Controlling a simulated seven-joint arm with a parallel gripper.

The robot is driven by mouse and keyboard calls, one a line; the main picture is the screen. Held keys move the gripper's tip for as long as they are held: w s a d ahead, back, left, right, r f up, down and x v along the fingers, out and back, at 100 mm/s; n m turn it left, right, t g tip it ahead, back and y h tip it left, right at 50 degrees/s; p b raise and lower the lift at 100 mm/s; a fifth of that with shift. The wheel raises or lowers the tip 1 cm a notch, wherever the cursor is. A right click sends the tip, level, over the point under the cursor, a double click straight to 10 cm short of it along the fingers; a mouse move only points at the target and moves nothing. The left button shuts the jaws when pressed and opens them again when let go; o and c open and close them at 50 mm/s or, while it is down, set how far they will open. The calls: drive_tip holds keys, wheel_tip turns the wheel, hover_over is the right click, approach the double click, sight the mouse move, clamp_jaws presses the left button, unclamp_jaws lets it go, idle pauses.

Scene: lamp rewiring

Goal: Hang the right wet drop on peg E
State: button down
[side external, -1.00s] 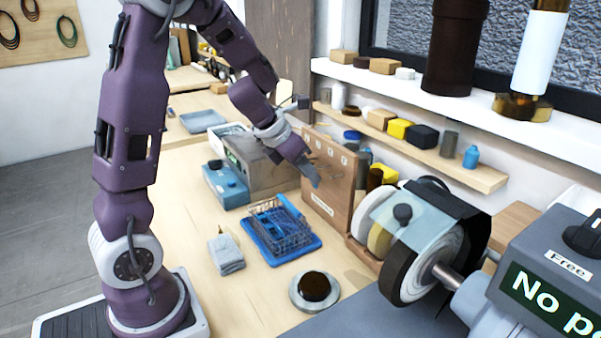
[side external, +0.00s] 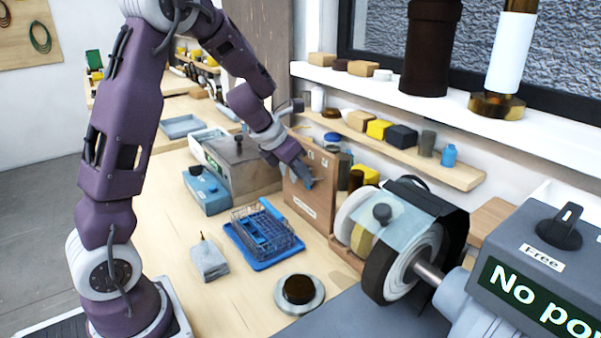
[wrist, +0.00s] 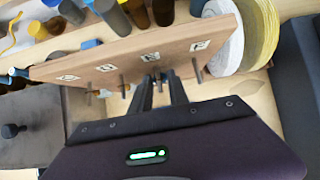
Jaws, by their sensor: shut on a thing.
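The wooden peg board (side external: 302,200) stands upright at the back of the bench, with labels along its top and a plate low on its face. In the wrist view the board (wrist: 130,58) shows four-lettered tags too small and turned to read surely, with short pegs below them. Which peg is E is unclear.

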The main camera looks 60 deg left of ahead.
drive_tip(key=shift+w+r, duration=0.1)
drive_tip(key=shift+w, duration=0.25)
drive_tip(key=c, duration=1.2)
unclamp_jaws()
drive_tip(key=shift+d, duration=0.15)
drive_tip(key=shift+s+f+v, duration=0.2)
drive_tip(key=shift+s+v, duration=0.1)
drive_tip(key=shift+v, duration=1.05)
drive_tip(key=shift+s+f+v, duration=0.15)
drive_tip(key=shift+s+v, duration=0.1)
drive_tip(key=shift+v, duration=1.1)
drive_tip(key=shift+s+f+v, duration=0.2)
drive_tip(key=shift+s+v, duration=0.1)
drive_tip(key=shift+v, duration=1.05)
